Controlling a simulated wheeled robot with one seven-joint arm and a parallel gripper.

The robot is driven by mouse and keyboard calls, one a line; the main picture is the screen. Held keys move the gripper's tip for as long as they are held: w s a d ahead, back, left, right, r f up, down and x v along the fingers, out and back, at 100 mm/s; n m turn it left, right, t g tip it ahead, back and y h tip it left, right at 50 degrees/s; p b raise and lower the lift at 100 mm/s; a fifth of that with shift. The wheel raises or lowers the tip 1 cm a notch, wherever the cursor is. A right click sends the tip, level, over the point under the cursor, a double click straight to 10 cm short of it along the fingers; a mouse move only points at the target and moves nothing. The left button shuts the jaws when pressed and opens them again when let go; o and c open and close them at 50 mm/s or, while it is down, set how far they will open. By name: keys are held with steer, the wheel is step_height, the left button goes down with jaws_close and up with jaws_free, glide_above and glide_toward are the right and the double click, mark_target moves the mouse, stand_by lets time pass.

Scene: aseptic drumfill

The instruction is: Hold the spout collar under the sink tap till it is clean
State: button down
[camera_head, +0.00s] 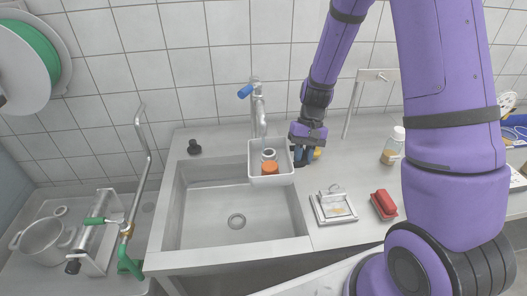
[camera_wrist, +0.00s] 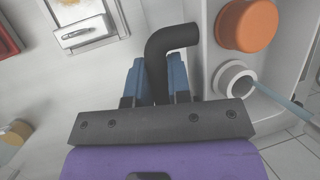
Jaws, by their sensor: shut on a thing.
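My gripper (camera_head: 304,154) is at the right of a white open container (camera_head: 256,180) over the sink's back right corner. In the wrist view its blue fingers (camera_wrist: 157,70) are shut on a black bent handle (camera_wrist: 176,37) that reaches to the container's wall. A pale ring, seemingly the spout collar (camera_head: 268,153), is inside the container, and it also shows in the wrist view (camera_wrist: 224,75). An orange round piece (camera_head: 270,169) lies beside it. The sink tap (camera_head: 259,103) stands behind, with a blue lever (camera_head: 245,91). A thin bluish stream (camera_wrist: 282,101) reaches the collar.
The sink basin (camera_head: 205,205) below is empty. To the right on the counter are a square dish (camera_head: 334,207), a red block (camera_head: 384,204) and a bottle (camera_head: 393,147). A hose stand (camera_head: 148,165) and a pot (camera_head: 42,241) are at the left.

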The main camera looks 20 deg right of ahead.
steer(key=s+d, duration=0.2)
steer(key=d, duration=0.8)
steer(key=shift+s+d, duration=0.3)
steer(key=shift+s, duration=0.05)
stand_by(0.3)
